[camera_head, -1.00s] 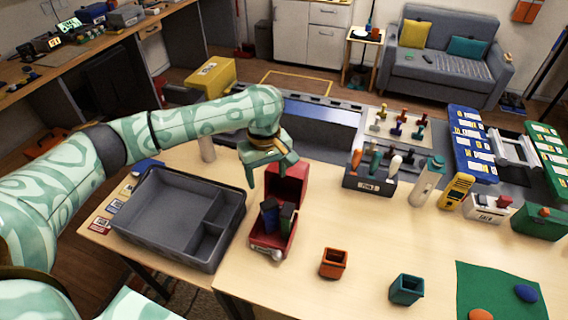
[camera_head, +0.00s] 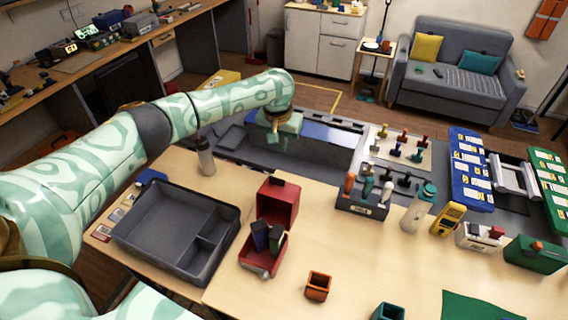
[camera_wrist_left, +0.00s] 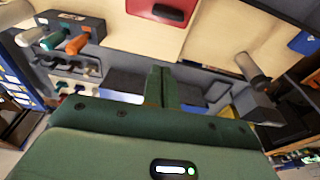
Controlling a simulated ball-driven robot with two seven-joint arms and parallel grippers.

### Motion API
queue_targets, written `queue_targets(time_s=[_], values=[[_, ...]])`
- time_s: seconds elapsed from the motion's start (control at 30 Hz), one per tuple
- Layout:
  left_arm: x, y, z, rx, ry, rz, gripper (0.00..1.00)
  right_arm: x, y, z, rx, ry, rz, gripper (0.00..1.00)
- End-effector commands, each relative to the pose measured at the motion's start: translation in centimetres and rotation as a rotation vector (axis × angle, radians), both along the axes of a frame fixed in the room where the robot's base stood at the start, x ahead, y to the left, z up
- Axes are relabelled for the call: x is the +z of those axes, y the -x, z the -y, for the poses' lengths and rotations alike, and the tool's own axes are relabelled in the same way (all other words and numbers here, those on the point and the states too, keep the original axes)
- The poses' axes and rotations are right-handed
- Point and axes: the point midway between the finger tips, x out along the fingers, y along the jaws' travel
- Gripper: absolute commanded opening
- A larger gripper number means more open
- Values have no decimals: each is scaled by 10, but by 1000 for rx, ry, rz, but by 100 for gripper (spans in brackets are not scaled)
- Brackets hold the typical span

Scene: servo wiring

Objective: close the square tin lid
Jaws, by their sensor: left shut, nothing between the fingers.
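The red square tin (camera_head: 262,258) stands on the wooden table right of the grey tray, with dark items upright inside it. Its red lid (camera_head: 278,200) stands raised at the tin's far side, open. The lid also shows at the top of the left wrist view (camera_wrist_left: 162,8), with a dark handle on it. My left gripper (camera_head: 279,136) is beyond the lid, over the far edge of the table, apart from the tin. Its fingers are shut and empty; they show in the left wrist view (camera_wrist_left: 161,88). My right gripper is not in view.
A grey divided tray (camera_head: 150,230) lies left of the tin, with a bottle (camera_head: 205,156) behind it. A tool holder (camera_head: 362,204) stands to the right. Table between the tin and holder is clear.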

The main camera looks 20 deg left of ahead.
Motion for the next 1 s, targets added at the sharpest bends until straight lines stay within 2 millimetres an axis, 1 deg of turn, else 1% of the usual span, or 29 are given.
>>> queue_targets(time_s=[0.13,0.23,0.33,0.5,0.6,0.63,0.73,0.9,1.0], values=[[-15,-1,0,-19,-4,-3,0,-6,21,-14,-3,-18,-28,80],[-33,-4,0,-17,-5,-4,0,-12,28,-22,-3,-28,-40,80],[-55,-7,0,-16,-3,-4,0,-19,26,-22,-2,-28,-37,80],[-89,-13,-1,-15,-4,-4,0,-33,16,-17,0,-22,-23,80],[-104,-15,-1,-16,-5,-2,0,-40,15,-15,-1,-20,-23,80],[-96,-10,-2,-19,-6,-1,0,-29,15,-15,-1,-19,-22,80],[-90,3,-1,-20,-4,0,0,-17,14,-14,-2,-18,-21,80],[-89,18,1,-20,-4,0,0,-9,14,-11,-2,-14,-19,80],[-90,23,1,-18,-4,-1,0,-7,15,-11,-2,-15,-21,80]])
